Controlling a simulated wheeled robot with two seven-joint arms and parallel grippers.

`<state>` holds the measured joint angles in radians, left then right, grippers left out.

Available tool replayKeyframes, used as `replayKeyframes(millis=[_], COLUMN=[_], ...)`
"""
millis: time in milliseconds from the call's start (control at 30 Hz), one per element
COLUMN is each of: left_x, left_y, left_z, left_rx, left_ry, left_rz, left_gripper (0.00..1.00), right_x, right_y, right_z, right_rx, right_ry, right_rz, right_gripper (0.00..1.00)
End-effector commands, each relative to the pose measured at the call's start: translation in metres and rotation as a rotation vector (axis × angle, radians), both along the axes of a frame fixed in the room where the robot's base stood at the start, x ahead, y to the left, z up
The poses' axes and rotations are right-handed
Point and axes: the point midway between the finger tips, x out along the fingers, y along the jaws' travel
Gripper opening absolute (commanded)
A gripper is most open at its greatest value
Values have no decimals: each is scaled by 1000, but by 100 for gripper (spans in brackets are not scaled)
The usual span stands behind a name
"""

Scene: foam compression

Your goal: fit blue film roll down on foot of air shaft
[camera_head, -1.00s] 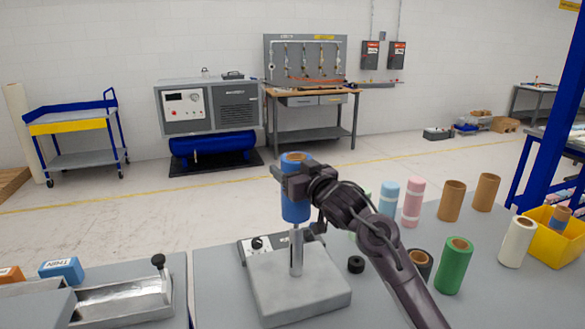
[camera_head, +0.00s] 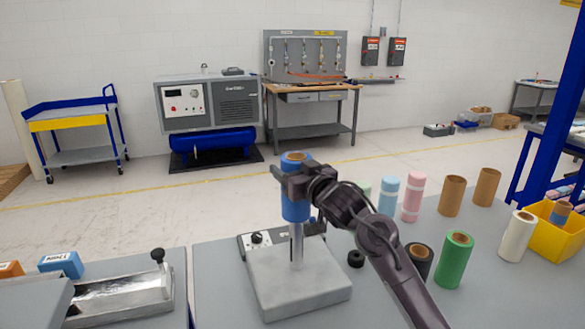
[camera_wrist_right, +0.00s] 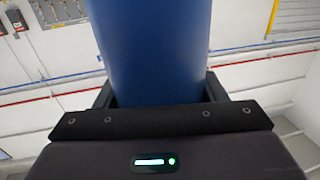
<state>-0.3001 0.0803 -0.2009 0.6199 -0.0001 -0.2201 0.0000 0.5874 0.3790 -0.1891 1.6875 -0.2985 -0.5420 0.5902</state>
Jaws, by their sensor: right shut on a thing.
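The blue film roll (camera_head: 296,206) is upright in my right gripper (camera_head: 294,182), which is shut around its upper part. In the right wrist view the blue roll (camera_wrist_right: 155,50) stands between the two fingers of the gripper (camera_wrist_right: 160,95). The air shaft (camera_head: 297,245) is a thin metal post standing on a grey base block (camera_head: 298,285). The roll's lower end is above the foot, with the lower shaft showing bare below it. The upper shaft is hidden, and the roll appears to be around it. My left gripper is not in view.
A green roll (camera_head: 454,264), a black roll (camera_head: 419,262), brown tubes (camera_head: 451,196), pink and blue rolls and a white roll (camera_head: 517,238) stand at the right. A small black ring (camera_head: 356,259) lies near the base. A yellow bin (camera_head: 556,230) is at far right.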

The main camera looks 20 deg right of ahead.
Motion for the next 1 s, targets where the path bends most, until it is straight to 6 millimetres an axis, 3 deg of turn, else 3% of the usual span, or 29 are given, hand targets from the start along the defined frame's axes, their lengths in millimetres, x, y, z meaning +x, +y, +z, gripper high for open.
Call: replayKeyframes(millis=[1000], left_x=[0], left_y=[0], left_z=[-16], left_rx=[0], left_ry=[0], left_rz=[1], left_gripper=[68], right_x=[0], right_y=[0], right_z=[-30], right_rx=[2], right_ry=[-3], right_rz=[0], right_gripper=[30])
